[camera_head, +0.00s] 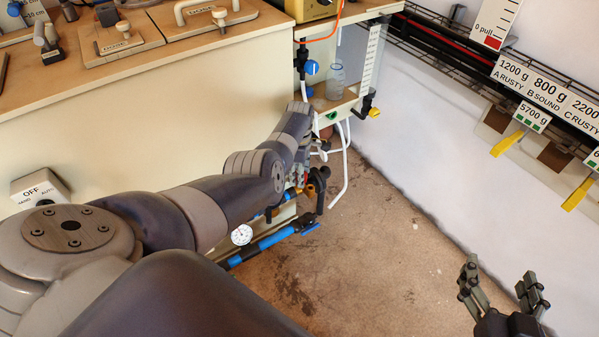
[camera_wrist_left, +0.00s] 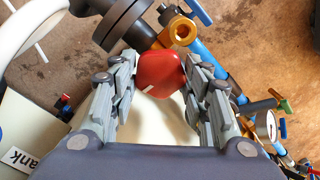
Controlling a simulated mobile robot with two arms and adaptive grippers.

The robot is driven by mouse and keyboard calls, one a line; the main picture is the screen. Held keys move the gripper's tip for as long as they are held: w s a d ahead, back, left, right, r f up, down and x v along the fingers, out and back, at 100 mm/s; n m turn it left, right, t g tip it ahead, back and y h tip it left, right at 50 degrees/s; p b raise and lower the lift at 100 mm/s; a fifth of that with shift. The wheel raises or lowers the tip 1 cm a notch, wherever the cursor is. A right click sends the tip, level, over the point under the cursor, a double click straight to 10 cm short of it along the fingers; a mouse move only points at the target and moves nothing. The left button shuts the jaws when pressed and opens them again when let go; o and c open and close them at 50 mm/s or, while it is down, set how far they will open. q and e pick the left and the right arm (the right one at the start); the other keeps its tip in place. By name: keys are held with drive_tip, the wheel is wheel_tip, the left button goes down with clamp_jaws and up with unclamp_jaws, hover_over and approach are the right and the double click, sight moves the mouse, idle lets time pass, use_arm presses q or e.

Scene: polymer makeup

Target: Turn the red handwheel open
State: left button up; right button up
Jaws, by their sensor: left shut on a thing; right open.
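The red handwheel (camera_wrist_left: 160,70) shows in the left wrist view as a rounded red piece with a short pale mark on it. It sits beside a brass-coloured fitting (camera_wrist_left: 183,32). My left gripper (camera_wrist_left: 157,72) has one finger on each side of the handwheel and is shut on it. In the head view my left arm reaches down to the pipework, and the handwheel cannot be made out there. My right gripper (camera_head: 502,272) is open and empty, at the lower right above the floor, far from the pipework.
A blue pipe (camera_head: 265,242) with a round gauge (camera_head: 241,235) runs low along the cream cabinet (camera_head: 150,130). A dark flange (camera_wrist_left: 125,20) and a white hose (camera_wrist_left: 28,28) are close to my left gripper. The brown floor (camera_head: 370,260) is clear.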

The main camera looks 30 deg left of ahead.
use_arm(q)
drive_tip(key=n, duration=0.6)
drive_tip(key=shift+n, duration=0.3)
drive_tip(key=n, duration=0.4)
drive_tip(key=shift+n, duration=1.1)
use_arm(e)
drive_tip(key=shift+w+a+r+t, duration=0.1)
drive_tip(key=shift+w+r+t, duration=0.15)
drive_tip(key=shift+r+t, duration=0.25)
drive_tip(key=shift+r, duration=0.2)
use_arm(q)
drive_tip(key=o, duration=1.1)
drive_tip(key=shift+c, duration=0.2)
drive_tip(key=shift+r, duration=0.1)
use_arm(e)
drive_tip(key=shift+a, duration=0.1)
